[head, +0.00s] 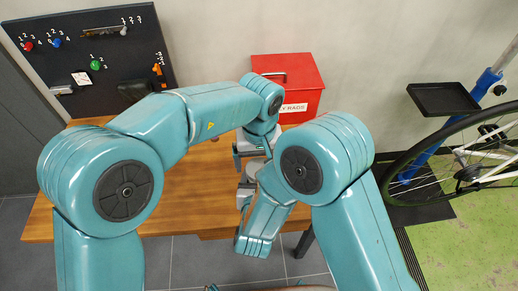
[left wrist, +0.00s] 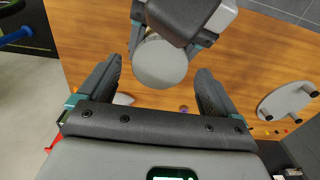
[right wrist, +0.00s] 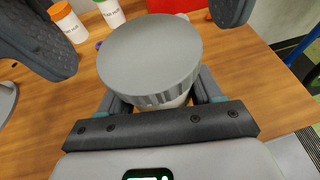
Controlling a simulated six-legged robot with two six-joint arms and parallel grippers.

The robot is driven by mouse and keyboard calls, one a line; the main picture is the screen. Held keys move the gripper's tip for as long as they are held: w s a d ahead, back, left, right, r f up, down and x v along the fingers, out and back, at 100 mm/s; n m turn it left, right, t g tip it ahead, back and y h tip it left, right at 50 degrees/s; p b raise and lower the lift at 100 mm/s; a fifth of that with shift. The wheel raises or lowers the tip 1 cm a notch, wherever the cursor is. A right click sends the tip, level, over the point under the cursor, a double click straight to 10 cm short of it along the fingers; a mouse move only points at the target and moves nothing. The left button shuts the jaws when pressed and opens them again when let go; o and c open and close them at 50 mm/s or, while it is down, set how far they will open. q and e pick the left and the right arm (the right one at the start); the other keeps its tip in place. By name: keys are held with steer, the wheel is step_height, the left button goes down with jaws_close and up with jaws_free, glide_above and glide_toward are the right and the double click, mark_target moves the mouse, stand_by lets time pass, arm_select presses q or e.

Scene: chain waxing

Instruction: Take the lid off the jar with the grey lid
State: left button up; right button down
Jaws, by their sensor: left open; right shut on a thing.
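The jar's round grey lid (right wrist: 150,55) fills the middle of the right wrist view, with a little of the pale jar (right wrist: 176,102) below it. It also shows as a grey disc in the left wrist view (left wrist: 160,63). My right gripper (left wrist: 172,30) is shut on the jar under the lid. My left gripper (head: 248,150) is open. Its two dark fingers stand apart on either side of the lid in the right wrist view, with visible gaps. In the head view my arms hide most of the jar.
Jars with an orange lid (right wrist: 62,12) and a green lid (right wrist: 108,8) stand on the wooden table (head: 190,195). A red box (head: 290,82) stands at its back. A grey disc-shaped stand (left wrist: 290,100) is on the table. A pegboard (head: 90,55) is back left; a bicycle wheel (head: 440,165) is right.

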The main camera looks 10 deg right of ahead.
arm_select(q)
steer(key=shift+f, duration=0.85)
steer(key=c, duration=1.1)
steer(key=n, duration=0.3)
steer(key=o, duration=1.2)
